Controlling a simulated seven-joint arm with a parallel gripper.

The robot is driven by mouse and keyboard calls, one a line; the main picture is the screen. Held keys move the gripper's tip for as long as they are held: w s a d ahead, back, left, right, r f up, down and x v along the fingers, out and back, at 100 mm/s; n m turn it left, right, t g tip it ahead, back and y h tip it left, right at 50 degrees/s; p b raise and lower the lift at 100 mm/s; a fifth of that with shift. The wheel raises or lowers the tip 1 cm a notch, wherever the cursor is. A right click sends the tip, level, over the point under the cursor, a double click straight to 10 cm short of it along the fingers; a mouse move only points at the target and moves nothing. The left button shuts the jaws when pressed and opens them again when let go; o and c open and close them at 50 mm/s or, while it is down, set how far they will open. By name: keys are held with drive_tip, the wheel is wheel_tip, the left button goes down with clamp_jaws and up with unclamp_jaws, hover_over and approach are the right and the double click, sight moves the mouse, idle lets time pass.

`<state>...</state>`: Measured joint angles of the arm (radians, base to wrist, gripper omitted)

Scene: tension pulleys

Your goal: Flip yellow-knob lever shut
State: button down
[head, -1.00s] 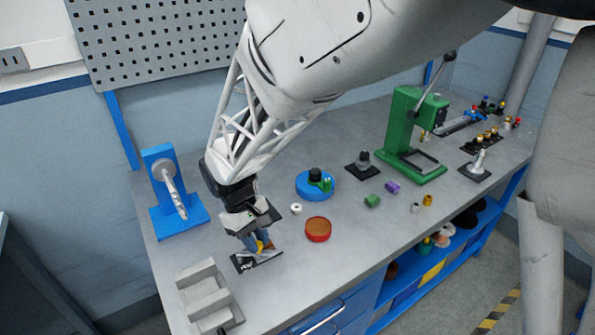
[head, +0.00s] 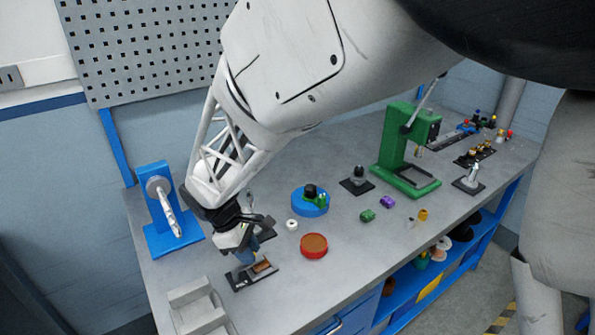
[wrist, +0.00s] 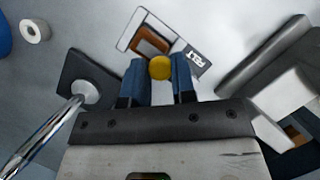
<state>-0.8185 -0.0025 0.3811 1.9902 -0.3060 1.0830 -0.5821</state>
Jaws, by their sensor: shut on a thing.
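The yellow knob (wrist: 160,68) sits between the two blue fingertips of my gripper (wrist: 160,74) in the wrist view, and the gripper is shut on it. The lever arm below the knob is hidden. In the head view my gripper (head: 245,259) is low over the far side of this plate (head: 240,279), with the brown pad (head: 262,266) showing in front. The knob cannot be made out there.
A grey stepped block (head: 195,300) stands close in front. A black base (wrist: 85,80) with a chrome rod is left of the fingers in the wrist view. A white ring (head: 292,225), red dish (head: 314,246) and blue disc (head: 310,201) lie to the right; a blue stand (head: 175,240) is left.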

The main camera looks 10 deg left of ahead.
drive_tip(key=c, duration=1)
unclamp_jaws()
drive_tip(key=shift+o, duration=0.2)
drive_tip(key=shift+r, duration=0.15)
drive_tip(key=v, duration=0.7)
drive_tip(key=shift+r, duration=0.2)
drive_tip(key=shift+a, duration=0.1)
